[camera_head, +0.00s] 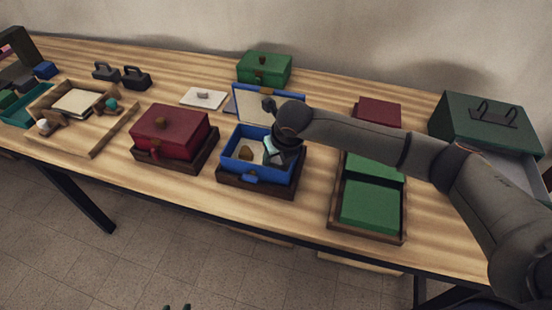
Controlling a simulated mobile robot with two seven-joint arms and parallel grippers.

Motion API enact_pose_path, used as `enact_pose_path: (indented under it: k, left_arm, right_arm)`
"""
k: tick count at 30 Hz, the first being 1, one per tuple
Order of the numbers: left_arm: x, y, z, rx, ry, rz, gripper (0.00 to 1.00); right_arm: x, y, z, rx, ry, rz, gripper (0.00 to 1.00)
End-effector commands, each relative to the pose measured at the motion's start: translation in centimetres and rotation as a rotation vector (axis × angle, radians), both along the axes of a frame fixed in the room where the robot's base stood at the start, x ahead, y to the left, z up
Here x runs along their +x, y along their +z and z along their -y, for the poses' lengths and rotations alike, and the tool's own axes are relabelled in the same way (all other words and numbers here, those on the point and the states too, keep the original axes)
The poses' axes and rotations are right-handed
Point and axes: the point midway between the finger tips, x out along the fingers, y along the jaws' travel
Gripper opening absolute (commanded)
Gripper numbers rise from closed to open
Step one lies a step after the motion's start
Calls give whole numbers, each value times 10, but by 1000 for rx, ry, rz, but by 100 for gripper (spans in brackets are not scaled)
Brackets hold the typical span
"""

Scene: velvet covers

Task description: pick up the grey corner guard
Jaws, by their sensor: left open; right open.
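An open blue box (240,166) stands in a dark tray (229,182) near the middle of the table, its lid (240,106) raised at the back. My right gripper (277,156) reaches down into the right part of this box, with its jaws open. A pale grey-teal piece (269,147) shows at the jaws; I cannot tell whether it is the grey corner guard. A small brown piece (246,153) lies in the box to the left. The gripper hides the box's right inside. Two dark tips of my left gripper (180,307) show at the bottom edge, apart and away from the table.
A closed red box (170,130) stands left of the blue box. A tray (333,213) with green pads is to the right, under my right arm. A green box (264,68) and a white lid (203,98) are behind. A large green case (459,117) is far right.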

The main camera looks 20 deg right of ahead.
Motion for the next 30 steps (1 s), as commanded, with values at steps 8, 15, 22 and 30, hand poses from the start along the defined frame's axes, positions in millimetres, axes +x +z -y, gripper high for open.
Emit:
enact_pose_path:
  k: [8,15,22,30]
  left_arm:
    - [0,0,0,0,0,0,50]
    - [0,0,0,0,0,0,50]
    - [0,0,0,0,0,-1,50]
    - [0,0,0,0,0,-1,50]
  right_arm:
    - [0,0,0,0,0,0,46]
    - [0,0,0,0,0,1,19]
    - [0,0,0,0,0,1,0]
    - [1,1,0,0,0,1,0]
